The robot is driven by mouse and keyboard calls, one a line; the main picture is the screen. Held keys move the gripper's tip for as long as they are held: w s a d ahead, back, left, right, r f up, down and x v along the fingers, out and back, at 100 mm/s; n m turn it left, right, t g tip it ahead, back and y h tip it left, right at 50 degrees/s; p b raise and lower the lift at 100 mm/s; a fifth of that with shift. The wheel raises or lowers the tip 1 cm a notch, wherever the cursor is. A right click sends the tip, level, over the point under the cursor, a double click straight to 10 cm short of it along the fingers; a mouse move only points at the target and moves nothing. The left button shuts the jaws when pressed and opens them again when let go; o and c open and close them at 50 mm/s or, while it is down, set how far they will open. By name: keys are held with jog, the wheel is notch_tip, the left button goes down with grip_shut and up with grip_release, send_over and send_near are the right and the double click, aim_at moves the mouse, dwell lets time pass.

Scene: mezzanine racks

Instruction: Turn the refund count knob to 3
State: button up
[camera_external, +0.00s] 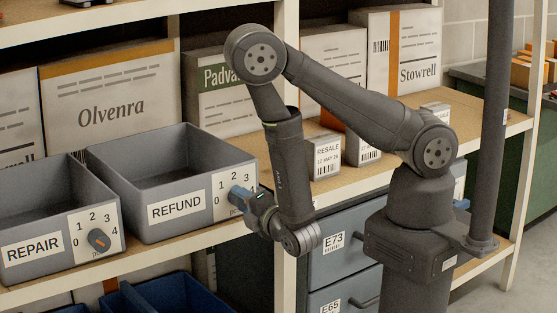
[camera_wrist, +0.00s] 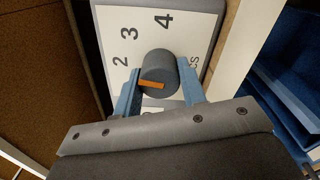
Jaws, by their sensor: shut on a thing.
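The grey refund bin (camera_external: 170,178) stands on the shelf, its white dial plate (camera_external: 226,190) on the right of its front. In the external view my gripper (camera_external: 241,197) covers the knob and part of the plate; 1, 2 and 3 show above it. In the wrist view the round dark grey refund count knob (camera_wrist: 158,72) sits between my blue fingers, which are shut on it. Its orange mark (camera_wrist: 153,86) runs nearly across the picture, towards the left finger. The 2, 3 and 4 show; the lower numbers are mostly hidden. I cannot tell the exact number marked.
A repair bin (camera_external: 50,215) with a similar knob (camera_external: 98,240) stands close to the left. Large cartons (camera_external: 115,100) line the shelf behind. A white rack post (camera_external: 285,275) is near my gripper, with grey drawers (camera_external: 340,262) to the right. Blue bins (camera_external: 165,297) lie below.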

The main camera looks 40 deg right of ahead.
jog(key=m, duration=0.3)
jog(key=shift+m, duration=2.1)
jog(key=o, duration=1)
jog(key=shift+s, duration=0.1)
jog(key=s, duration=1.7)
jog(key=shift+s+a, duration=0.15)
jog(key=shift+w, duration=6.9)
